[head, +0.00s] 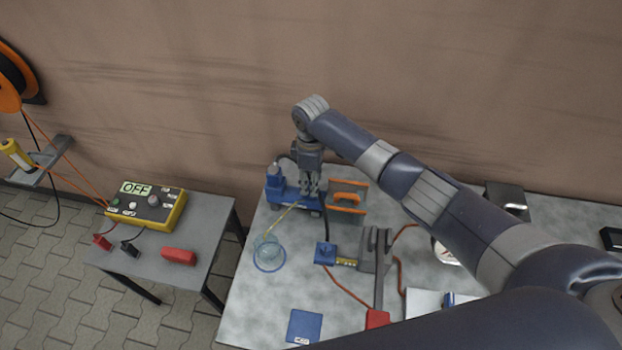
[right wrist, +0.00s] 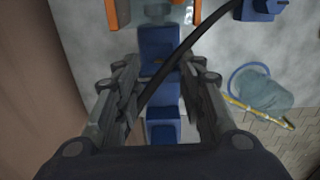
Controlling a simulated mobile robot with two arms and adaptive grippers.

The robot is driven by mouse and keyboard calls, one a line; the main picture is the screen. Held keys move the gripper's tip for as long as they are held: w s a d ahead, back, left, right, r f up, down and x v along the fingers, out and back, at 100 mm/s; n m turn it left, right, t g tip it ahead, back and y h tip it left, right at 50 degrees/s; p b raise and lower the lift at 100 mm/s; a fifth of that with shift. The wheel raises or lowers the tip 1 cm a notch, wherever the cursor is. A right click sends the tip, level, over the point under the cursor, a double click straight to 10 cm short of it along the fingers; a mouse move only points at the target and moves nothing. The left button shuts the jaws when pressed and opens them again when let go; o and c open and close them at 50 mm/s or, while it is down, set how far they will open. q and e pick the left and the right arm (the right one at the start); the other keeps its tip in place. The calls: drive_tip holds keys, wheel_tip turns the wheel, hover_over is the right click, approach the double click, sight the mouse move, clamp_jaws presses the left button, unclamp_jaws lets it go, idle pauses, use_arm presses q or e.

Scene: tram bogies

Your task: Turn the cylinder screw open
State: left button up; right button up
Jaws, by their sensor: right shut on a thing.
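The blue cylinder unit (head: 288,196) sits at the back left of the grey table, beside orange brackets. My right gripper (head: 311,186) reaches down onto it from above. In the right wrist view the blue unit (right wrist: 160,45) lies between the two fingers of my right gripper (right wrist: 163,88), and a black hose passes across them. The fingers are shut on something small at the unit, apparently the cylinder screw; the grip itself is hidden. A clear jar (head: 268,248) with a yellowish tube leading to it stands in front. My left gripper is not in view.
Orange brackets (head: 349,196) stand close to the right of the gripper. A blue block (head: 325,253) and a grey pedal-like lever (head: 377,250) with a red end are in front. A side table at left holds a yellow box (head: 147,208) reading OFF and a red object (head: 179,256).

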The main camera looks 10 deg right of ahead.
drive_tip(key=o, duration=1)
drive_tip(key=shift+o, duration=0.2)
wheel_tip(320, 180, up, 12)
